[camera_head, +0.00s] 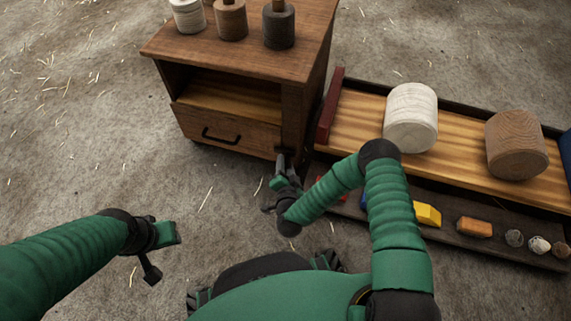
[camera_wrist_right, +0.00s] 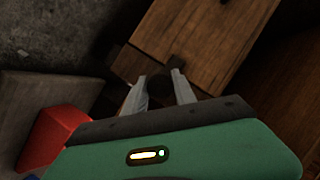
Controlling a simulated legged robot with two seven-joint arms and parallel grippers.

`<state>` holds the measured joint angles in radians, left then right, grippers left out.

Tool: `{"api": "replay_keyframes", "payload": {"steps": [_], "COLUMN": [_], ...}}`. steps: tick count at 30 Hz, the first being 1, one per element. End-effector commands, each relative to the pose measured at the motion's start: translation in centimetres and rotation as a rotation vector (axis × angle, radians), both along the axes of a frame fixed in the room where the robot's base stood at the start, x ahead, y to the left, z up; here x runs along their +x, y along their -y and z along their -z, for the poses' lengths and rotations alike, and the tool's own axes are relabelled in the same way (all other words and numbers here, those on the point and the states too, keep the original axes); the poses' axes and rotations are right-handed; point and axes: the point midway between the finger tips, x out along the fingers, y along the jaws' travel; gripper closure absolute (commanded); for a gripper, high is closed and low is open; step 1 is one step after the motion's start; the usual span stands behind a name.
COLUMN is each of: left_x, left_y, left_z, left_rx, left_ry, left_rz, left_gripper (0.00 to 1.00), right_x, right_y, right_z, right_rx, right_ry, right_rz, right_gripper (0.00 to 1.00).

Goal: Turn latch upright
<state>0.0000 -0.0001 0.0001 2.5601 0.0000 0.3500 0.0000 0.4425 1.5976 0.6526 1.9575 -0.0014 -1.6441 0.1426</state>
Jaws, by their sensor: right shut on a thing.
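A small dark latch (camera_head: 284,152) is at the lower right front corner of the wooden cabinet (camera_head: 240,60), beside its drawer (camera_head: 225,127). My right gripper (camera_head: 284,163) reaches it from the front. In the right wrist view, the pale fingers (camera_wrist_right: 163,90) are shut on a dark piece that I take to be the latch (camera_wrist_right: 174,66), against brown wood. The latch's exact tilt is hard to tell, as the gripper and shadow cover much of it. My left gripper (camera_head: 158,251) hangs low over the floor at the left, away from the cabinet; its jaw opening is unclear.
Several spools, including a white one (camera_head: 188,15), stand on the cabinet top. To the right, a wooden shelf (camera_head: 350,118) bears a white drum (camera_head: 410,117) and a brown drum (camera_head: 516,144). A lower dark tray (camera_head: 450,238) holds small blocks and balls. Floor at left is clear.

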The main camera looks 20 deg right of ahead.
Motion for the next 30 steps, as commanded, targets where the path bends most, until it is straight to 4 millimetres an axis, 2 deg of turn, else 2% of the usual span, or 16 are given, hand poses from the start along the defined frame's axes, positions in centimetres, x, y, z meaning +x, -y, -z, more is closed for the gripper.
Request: {"api": "replay_keyframes", "payload": {"steps": [8,13,20,30], "left_x": [0.0,0.0,0.0,0.0], "left_y": [0.0,0.0,0.0,0.0], "left_z": [-0.2,-1.3,-4.6,-9.6], "left_rx": [0.0,0.0,0.0,0.0], "left_ry": [0.0,0.0,0.0,0.0], "left_rz": [0.0,0.0,0.0,0.0], "left_gripper": [0.64,0.64,0.64,0.64], "right_x": [0.0,-0.1,0.0,0.0], "right_y": [0.1,0.1,0.0,-0.1], "right_z": [0.0,-0.3,-0.8,-0.8], "right_rx": [-0.006,-0.037,-0.144,-0.399], "right_ry": [-0.004,-0.025,-0.096,-0.266], "right_rz": [0.003,0.002,0.001,0.0], "right_gripper": [1.0,1.0,1.0,1.0]}}
